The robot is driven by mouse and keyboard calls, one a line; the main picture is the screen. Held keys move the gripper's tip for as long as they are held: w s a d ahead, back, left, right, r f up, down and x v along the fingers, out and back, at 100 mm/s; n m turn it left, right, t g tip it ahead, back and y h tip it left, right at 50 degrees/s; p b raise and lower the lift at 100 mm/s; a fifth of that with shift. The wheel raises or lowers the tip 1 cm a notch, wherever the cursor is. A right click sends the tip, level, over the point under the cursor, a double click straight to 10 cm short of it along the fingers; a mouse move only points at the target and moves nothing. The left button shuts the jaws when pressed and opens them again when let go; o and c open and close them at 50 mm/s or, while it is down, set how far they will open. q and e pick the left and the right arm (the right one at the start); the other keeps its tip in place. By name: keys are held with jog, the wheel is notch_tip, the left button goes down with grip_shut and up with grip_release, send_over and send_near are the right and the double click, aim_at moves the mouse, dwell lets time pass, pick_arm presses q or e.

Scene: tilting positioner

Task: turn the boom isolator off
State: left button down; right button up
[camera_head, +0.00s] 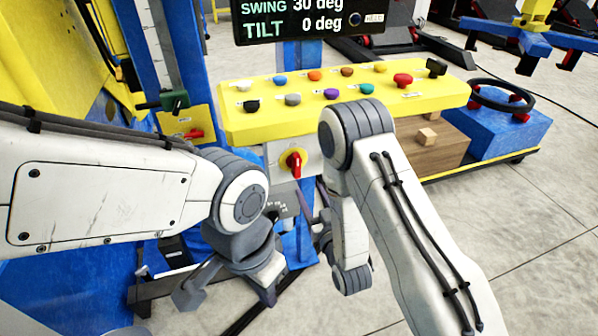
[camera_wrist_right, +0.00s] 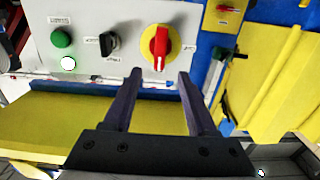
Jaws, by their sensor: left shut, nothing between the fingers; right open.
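A rotary switch with a red handle on a yellow disc (camera_head: 293,162) sits on the grey panel below the yellow console. Its handle stands roughly upright. It also shows in the right wrist view (camera_wrist_right: 158,48). Another red handle (camera_head: 193,134) lies roughly level on a yellow plate at left; it also shows in the wrist view (camera_wrist_right: 225,9). I cannot read which label names the boom isolator. My right gripper (camera_wrist_right: 160,75) is open and empty, its fingertips just short of the disc switch and either side of it in the picture. My left gripper (camera_head: 188,293) is shut and empty, low at left.
A green button (camera_wrist_right: 62,38) and a black selector (camera_wrist_right: 110,44) sit beside the disc switch. The yellow console (camera_head: 240,124) carries several coloured knobs above. A display (camera_head: 308,20) reads swing 30, tilt 0. A blue box with a handwheel (camera_head: 500,97) stands right.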

aim_at(298, 167)
jog(key=x, duration=1)
jog(key=shift+p, duration=0.4)
grip_shut()
